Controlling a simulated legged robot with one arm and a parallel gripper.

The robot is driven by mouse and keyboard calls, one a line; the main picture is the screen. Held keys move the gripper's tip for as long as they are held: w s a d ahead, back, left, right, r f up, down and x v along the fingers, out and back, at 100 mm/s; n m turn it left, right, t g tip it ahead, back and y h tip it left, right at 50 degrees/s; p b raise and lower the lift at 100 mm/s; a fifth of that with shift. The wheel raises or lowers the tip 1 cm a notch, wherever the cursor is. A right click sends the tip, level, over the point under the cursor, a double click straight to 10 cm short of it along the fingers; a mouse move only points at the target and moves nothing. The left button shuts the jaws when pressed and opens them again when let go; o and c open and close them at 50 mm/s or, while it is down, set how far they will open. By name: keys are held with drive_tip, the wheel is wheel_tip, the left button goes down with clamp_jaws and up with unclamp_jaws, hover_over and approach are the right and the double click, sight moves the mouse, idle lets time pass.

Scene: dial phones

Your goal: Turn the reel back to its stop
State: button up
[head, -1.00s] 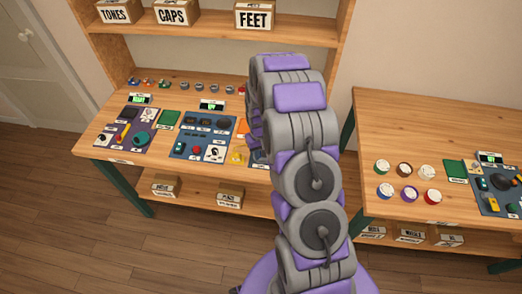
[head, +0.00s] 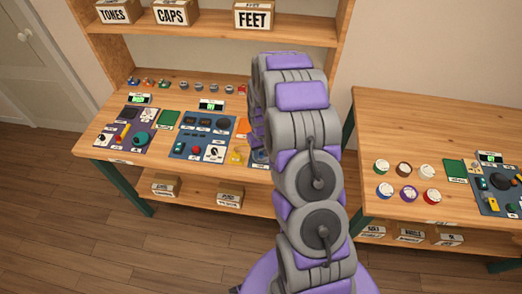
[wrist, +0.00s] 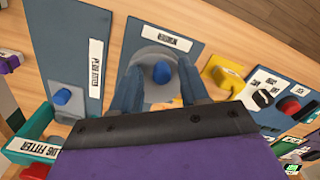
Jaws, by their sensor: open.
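In the wrist view, a round grey reel (wrist: 147,60) sits on a blue panel with a white label at its far edge. A blue knob (wrist: 161,73) stands up near its middle. My gripper (wrist: 158,70) is open, with one finger to each side of the knob. I see gaps between the knob and both fingers; whether the fingers touch the reel's rim I cannot tell. A small orange patch shows near the gripper's palm. In the head view my arm hides the gripper and most of the reel's panel (head: 260,157).
In the wrist view, a blue panel with another blue knob (wrist: 62,97) lies left, and a yellow part (wrist: 222,75) lies right. A green-edged tray (wrist: 35,148) is at lower left. In the head view, a second table (head: 440,130) stands right.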

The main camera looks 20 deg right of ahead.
drive_tip(key=shift+r+p, duration=1.1)
drive_tip(key=shift+r, duration=2.8)
